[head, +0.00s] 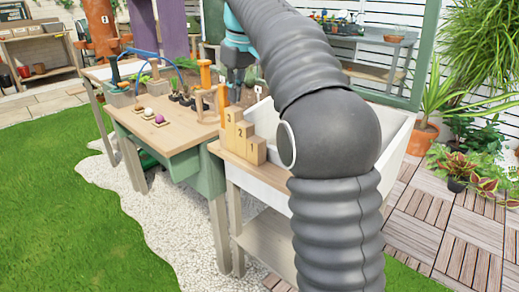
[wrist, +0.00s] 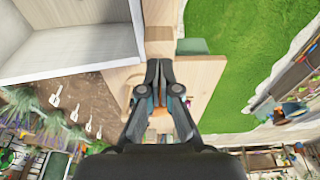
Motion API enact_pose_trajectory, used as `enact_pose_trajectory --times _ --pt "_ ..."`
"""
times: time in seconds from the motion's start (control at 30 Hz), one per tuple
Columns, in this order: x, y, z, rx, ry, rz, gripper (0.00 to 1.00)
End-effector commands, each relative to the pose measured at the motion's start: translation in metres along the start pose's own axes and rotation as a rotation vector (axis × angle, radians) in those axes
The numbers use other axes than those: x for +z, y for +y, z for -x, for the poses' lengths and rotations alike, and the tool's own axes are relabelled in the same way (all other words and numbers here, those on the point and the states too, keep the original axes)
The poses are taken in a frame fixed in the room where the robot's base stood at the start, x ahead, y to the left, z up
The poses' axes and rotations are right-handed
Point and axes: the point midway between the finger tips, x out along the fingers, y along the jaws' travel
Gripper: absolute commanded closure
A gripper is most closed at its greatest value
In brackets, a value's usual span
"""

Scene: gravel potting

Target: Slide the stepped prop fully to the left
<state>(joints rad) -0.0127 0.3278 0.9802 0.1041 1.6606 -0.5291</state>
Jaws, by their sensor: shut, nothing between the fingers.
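The stepped prop (head: 240,138) is a small light-wood stair with steps marked 3, 2 and 1, the tallest on the left. It stands on the wooden ledge (head: 237,168) at the front of the white bin, near the bin's left end. My gripper (head: 236,97) is above and behind the tallest step in the head view, partly hidden by my arm. In the wrist view my gripper (wrist: 159,66) has its fingertips together and empty, over the light-wood surface. I cannot tell whether it touches the prop. I cannot clearly pick out the prop in the wrist view.
The white bin (head: 398,135) stands right of the prop, partly hidden by my arm. A wooden workbench (head: 165,130) to the left carries small coloured balls, dark pots and hand tools. An orange-yellow post (head: 222,103) stands close behind the prop. Grass and gravel lie in front.

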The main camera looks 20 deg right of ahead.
Motion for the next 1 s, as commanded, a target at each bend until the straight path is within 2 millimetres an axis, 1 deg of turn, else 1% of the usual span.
enact_pose_trajectory --times 0.2,0.37,1.0 --pt "0.010 0.001 0.001 0.000 -0.001 -0.001 1.00" --pt "0.011 0.001 0.004 0.000 -0.001 -0.002 1.00" --pt "0.001 0.002 0.046 0.001 0.001 -0.002 1.00"
